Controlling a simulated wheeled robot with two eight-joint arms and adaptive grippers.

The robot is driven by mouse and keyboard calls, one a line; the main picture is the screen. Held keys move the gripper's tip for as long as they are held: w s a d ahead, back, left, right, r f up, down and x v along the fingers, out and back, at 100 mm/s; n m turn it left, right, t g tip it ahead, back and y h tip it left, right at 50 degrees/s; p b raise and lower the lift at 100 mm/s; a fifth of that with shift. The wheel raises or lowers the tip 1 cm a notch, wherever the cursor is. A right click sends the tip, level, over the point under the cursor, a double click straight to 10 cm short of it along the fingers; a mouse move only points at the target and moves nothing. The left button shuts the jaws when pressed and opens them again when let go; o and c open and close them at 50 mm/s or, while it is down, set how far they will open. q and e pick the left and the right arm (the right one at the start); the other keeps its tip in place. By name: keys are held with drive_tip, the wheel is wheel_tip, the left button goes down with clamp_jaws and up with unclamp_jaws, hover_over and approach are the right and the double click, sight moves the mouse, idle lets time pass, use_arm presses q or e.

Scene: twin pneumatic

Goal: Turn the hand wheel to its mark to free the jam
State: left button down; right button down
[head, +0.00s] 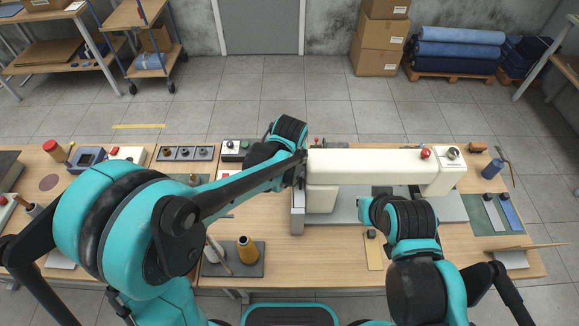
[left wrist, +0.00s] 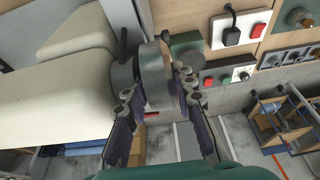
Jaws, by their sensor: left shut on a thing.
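The cream sewing machine (head: 370,163) stands on the bench, its long arm running left to right. In the left wrist view its cream body (left wrist: 60,95) fills the left side. The grey hand wheel (left wrist: 152,72) is at the machine's end. My left gripper (left wrist: 157,82) is shut on the wheel, one finger on each side of its rim. A small red mark (left wrist: 150,113) shows low by the wheel; I cannot tell which part carries it. In the head view my left arm covers the wheel area. My right arm is over the bench front; its fingers are hidden.
A control box with buttons (head: 235,148) sits behind, left of the machine.

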use_arm(q)
drive_tip(key=shift+s+f+t+b, duration=0.25)
drive_tip(key=shift+t+b, duration=0.35)
drive_tip(key=shift+t, duration=0.4)
drive_tip(key=t+b, duration=0.4)
drive_tip(key=b, duration=0.1)
drive_tip(key=f+t+b, duration=0.1)
drive_tip(key=t+b, duration=0.1)
drive_tip(key=b, duration=0.1)
drive_tip(key=shift+s+t, duration=0.3)
drive_tip(key=shift+s, duration=0.05)
drive_tip(key=shift+r+t+b, duration=0.1)
drive_tip(key=shift+t+b, duration=0.8)
drive_tip(key=shift+b, duration=0.35)
drive_tip(key=c, duration=1.5)
unclamp_jaws()
drive_tip(key=shift+c, duration=0.2)
drive_tip(key=shift+s, duration=0.1)
drive_tip(key=v, duration=1.2)
